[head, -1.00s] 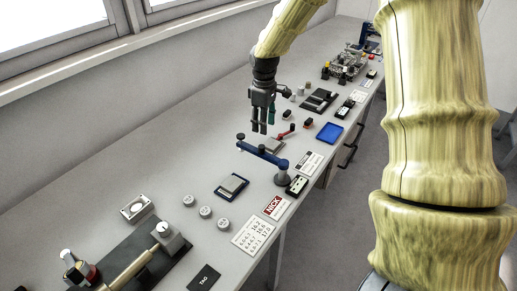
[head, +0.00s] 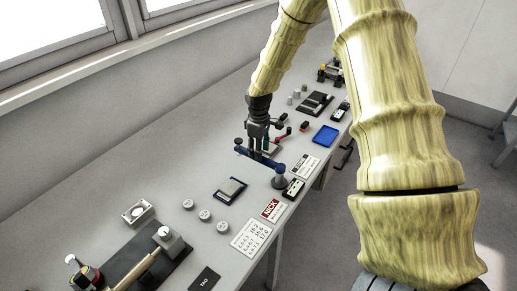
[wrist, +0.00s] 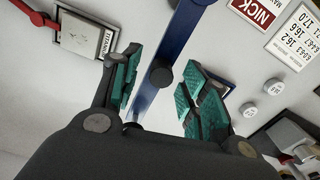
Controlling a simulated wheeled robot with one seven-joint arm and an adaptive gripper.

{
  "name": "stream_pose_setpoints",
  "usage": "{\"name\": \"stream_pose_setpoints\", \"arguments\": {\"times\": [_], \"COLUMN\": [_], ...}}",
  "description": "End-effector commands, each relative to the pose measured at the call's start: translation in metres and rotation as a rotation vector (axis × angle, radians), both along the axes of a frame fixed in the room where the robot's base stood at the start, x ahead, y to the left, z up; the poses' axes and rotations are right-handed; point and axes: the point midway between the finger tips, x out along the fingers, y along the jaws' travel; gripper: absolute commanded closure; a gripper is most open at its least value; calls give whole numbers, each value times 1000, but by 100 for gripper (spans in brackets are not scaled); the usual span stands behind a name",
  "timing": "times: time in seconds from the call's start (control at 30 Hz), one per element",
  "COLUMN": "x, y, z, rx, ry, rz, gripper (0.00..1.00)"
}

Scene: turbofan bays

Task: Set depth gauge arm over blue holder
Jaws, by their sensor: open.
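The depth gauge arm (head: 262,159) is a blue bar on a dark round post (head: 280,180), with a small knob at its far left end. In the wrist view the blue bar (wrist: 182,35) runs between my fingers, with a dark knob on it. My gripper (head: 259,148) is down at the bar; its green-padded fingers (wrist: 160,88) are open, one on each side, and contact cannot be told. A blue-edged holder with a grey block (head: 230,189) lies in front of the arm, not under it. In the wrist view my right finger mostly hides it.
Behind the arm are a grey plate with a red-handled arm (head: 283,134) and a blue tray (head: 325,136). Several grey discs (head: 205,214), a NICK label (head: 271,209) and a number card (head: 250,238) lie nearer. Bench around the blue-edged holder is mostly clear.

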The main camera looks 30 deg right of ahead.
Motion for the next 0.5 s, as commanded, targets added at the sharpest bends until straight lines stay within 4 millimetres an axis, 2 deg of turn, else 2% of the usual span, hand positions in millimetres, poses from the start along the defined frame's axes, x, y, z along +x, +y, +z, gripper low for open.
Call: {"name": "stream_pose_setpoints", "arguments": {"times": [0.2, 0.5], "x": [0, 0], "y": [0, 0], "z": [-8, -9], "rx": [0, 0], "ry": [1, 0], "rz": [0, 0], "gripper": [56, 57]}}
